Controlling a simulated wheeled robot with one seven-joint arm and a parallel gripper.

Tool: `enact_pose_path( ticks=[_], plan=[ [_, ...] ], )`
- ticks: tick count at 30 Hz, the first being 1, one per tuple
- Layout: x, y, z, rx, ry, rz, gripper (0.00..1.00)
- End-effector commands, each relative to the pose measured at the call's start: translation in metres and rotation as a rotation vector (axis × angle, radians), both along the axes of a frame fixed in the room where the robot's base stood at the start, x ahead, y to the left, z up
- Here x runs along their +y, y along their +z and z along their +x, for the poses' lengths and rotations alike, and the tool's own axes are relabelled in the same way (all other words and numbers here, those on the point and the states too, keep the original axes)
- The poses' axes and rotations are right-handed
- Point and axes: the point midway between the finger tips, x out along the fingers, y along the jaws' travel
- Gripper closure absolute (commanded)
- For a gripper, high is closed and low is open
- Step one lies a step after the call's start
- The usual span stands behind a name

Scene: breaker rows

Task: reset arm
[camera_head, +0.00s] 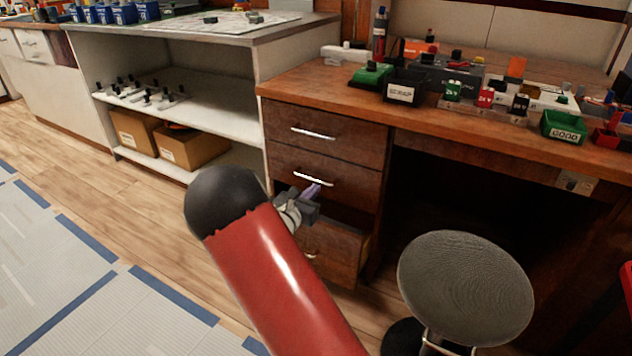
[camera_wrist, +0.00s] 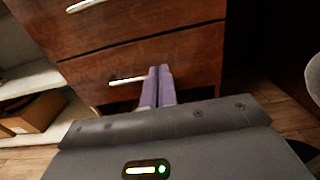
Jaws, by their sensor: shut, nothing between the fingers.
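My gripper (camera_head: 311,191) is in front of the wooden desk's drawers, at about the height of the middle drawer. Its two purple fingers also show in the wrist view (camera_wrist: 158,86), closed together with nothing between them. My red arm with its black rounded joint covers part of the head view. The top drawer (camera_head: 345,144) and the middle drawer (camera_head: 352,193) look shut. The bottom drawer (camera_head: 334,250) stands out somewhat from the desk front. In the wrist view the fingertips overlap a drawer front near a metal handle (camera_wrist: 128,81); whether they touch it I cannot tell.
A round grey stool (camera_head: 465,288) stands right of my arm. The desk top (camera_head: 470,122) holds a green bin (camera_head: 563,126) and several small parts. A white shelf unit (camera_head: 215,112) with cardboard boxes (camera_head: 192,148) is at left. Open wooden floor lies at left.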

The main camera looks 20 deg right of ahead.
Motion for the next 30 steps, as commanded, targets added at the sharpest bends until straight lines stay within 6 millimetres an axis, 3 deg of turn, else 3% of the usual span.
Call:
enact_pose_path(
  ticks=[7, 11, 15, 20, 26, 30],
  plan=[
    [0.000, 0.004, -0.007, -0.013, -0.018, 0.020, 1.00],
    [-0.016, 0.023, -0.032, -0.092, -0.127, 0.143, 1.00],
    [-0.036, 0.048, -0.087, -0.247, -0.338, 0.396, 1.00],
    [-0.038, 0.066, -0.156, -0.433, -0.578, 0.720, 1.00],
    [-0.011, 0.081, -0.232, -0.650, -0.835, 1.121, 1.00],
    [0.022, 0.092, -0.276, -0.787, -0.985, 1.402, 1.00]
  ],
)
